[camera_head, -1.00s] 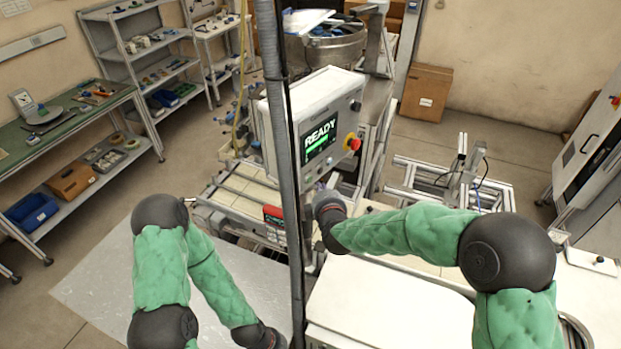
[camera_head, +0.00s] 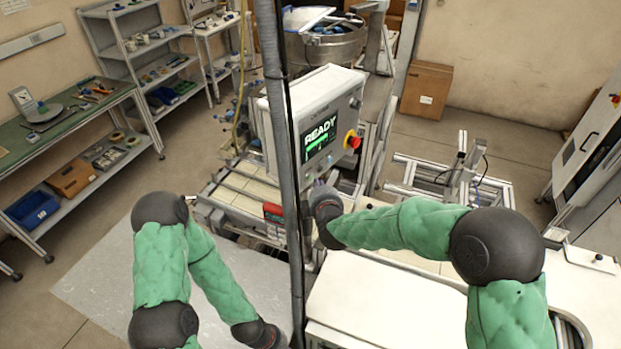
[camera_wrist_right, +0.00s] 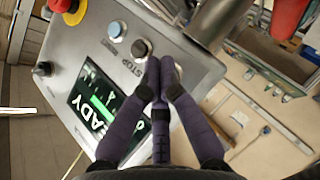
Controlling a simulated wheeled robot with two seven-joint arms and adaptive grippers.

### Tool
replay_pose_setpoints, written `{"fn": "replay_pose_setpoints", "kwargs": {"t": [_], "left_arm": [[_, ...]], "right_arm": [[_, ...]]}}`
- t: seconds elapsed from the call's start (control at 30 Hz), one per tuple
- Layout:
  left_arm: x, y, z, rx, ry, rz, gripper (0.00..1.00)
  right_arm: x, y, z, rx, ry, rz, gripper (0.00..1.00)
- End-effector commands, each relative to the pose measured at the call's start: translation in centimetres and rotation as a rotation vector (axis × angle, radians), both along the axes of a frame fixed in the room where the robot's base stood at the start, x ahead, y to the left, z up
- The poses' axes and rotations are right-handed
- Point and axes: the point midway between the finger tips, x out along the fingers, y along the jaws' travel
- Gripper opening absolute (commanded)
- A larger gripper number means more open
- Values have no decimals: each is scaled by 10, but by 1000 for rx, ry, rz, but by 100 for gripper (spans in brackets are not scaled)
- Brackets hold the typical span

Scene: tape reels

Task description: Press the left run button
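A grey control box (camera_head: 312,110) shows a lit green READY screen (camera_head: 320,138); the screen also shows in the right wrist view (camera_wrist_right: 97,105). In that view the panel carries a pale blue-white button (camera_wrist_right: 117,28) and a dark button (camera_wrist_right: 140,48) beside a STOP label. My right gripper (camera_wrist_right: 163,66) has its fingertips together just past the dark button, over the panel; contact cannot be told. Its fingers may hide another button. No button is readable as the left run button. My left arm (camera_head: 215,285) hangs at lower left, its gripper outside the picture.
A red emergency knob on yellow (camera_head: 352,139) sits on the box's right edge. A grey vertical post (camera_head: 283,170) stands in front of the box. A conveyor (camera_head: 235,195) runs below it. A white surface (camera_head: 380,300) lies under my right arm.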

Motion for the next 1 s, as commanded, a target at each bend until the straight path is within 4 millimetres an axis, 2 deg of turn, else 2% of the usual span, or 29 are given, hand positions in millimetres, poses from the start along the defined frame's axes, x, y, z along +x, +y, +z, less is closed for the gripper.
{"fn": "replay_pose_setpoints", "kwargs": {"t": [1.0], "left_arm": [[0,0,6,0,0,0,0]], "right_arm": [[5,7,1,0,0,0,0]]}}
